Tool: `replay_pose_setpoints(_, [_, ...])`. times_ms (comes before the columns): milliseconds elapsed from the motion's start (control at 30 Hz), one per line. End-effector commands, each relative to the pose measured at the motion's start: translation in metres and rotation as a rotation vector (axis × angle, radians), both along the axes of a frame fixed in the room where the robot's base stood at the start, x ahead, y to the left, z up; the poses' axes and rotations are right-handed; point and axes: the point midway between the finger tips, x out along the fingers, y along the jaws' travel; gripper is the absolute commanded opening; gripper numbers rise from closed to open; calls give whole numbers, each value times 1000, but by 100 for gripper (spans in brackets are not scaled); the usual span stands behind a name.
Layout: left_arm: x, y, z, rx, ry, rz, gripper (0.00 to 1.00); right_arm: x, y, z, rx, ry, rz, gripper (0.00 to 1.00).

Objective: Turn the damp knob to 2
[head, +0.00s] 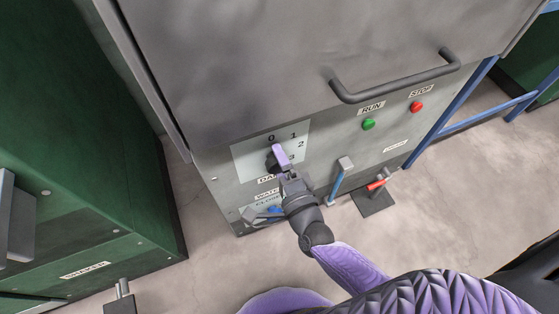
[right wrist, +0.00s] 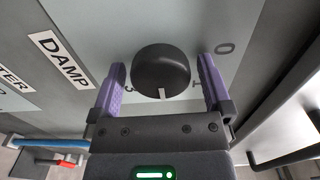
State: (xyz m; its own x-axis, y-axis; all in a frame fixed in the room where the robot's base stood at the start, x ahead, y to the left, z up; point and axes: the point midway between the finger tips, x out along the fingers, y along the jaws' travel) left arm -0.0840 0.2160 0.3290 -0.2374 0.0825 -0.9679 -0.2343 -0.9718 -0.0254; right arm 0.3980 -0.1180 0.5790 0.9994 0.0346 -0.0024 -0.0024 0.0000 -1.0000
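The damp knob (right wrist: 160,69) is a round black knob with a white pointer line, on a pale plate (head: 240,160) marked 0 to 3, above a DAMP label (right wrist: 62,60). In the right wrist view the pointer is toward the bottom of the picture, between the 3 and what looks like the 1; the 2 is hidden there. My right gripper (right wrist: 160,85) is open, its purple fingers on either side of the knob with gaps showing. In the head view the right gripper (head: 279,158) largely covers the knob. My left gripper is not in view.
A green RUN button (head: 368,124) and red STOP button (head: 416,106) sit right of the dial, below a dark bar handle (head: 395,84). A blue lever (head: 339,180) and a red-handled part (head: 377,184) are lower right. A green cabinet (head: 80,130) stands left.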

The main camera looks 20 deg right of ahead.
Motion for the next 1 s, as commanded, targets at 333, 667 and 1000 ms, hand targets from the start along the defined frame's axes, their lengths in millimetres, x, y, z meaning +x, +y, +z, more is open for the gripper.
replay_pose_setpoints(333, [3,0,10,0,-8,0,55,-25,-1,4,-1,0,1,100])
replay_pose_setpoints(667, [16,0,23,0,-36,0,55,-94,-3,2,-1,0,1,100])
replay_pose_setpoints(1000, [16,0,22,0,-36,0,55,-99,-4,0,0,-1,0,100])
